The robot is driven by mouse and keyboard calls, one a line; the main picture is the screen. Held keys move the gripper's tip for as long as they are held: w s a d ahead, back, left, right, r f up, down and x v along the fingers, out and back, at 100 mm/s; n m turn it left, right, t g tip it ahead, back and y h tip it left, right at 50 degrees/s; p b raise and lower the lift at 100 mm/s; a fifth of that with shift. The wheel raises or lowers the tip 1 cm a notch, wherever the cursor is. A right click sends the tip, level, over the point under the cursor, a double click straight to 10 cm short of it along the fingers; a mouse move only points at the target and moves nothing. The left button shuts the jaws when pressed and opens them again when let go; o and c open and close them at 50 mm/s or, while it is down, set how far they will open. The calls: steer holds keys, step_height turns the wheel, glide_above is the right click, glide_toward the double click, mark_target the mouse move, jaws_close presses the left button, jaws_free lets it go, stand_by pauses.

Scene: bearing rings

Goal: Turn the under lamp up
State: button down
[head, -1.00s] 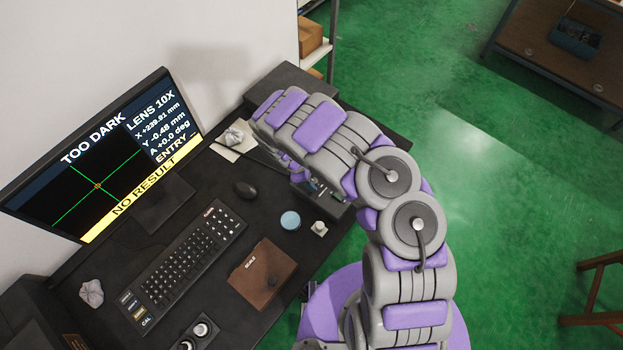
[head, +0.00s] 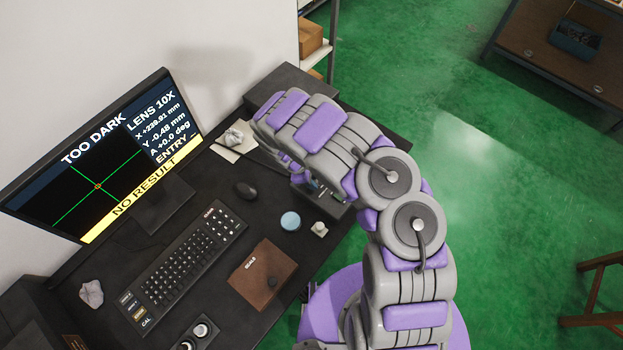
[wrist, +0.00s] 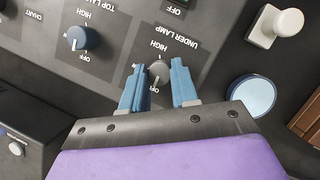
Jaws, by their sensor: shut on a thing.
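In the wrist view the under lamp knob (wrist: 157,72) is a small round grey knob on a dark panel (wrist: 205,62). Upside-down words UNDER LAMP, HIGH and OFF stand around it. The blue fingers of my gripper (wrist: 159,84) are on either side of the knob, shut on it. Its exact setting is hard to tell. The monitor (head: 98,188) reads TOO DARK and NO RESULT.
A blue-capped top lamp knob (wrist: 83,38) is beside the under lamp knob. A pale blue round disc (wrist: 252,95) and a white knobbed piece (wrist: 277,24) lie close by. The keyboard (head: 187,262), mouse (head: 246,189) and brown SCALE case (head: 262,272) are on the desk.

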steer(key=shift+w, duration=0.15)
steer(key=m, duration=0.2)
steer(key=m+g+b, duration=0.1)
steer(key=m, duration=0.1)
steer(key=shift+w+m+g+y, duration=0.15)
steer(key=shift+m+g+y, duration=0.15)
steer(key=m+g, duration=0.1)
steer(key=m, duration=0.1)
steer(key=m+y+b, duration=0.1)
steer(key=m, duration=0.2)
steer(key=shift+w+d+g, duration=0.1)
steer(key=shift+w+g, duration=0.05)
steer(key=shift+g, duration=0.25)
steer(key=m+y, duration=0.1)
steer(key=m, duration=0.2)
steer(key=m+y, duration=0.1)
steer(key=m, duration=0.1)
steer(key=shift+d+m+g, duration=0.15)
steer(key=shift+m+g, duration=0.25)
steer(key=shift+d+m+y+p, duration=0.15)
steer(key=shift+m+y+p, duration=0.55)
steer(key=shift+m, duration=1.8)
steer(key=shift+y+b, duration=0.3)
steer(key=c, duration=0.9)
jaws_free()
steer(key=shift+o, duration=0.2)
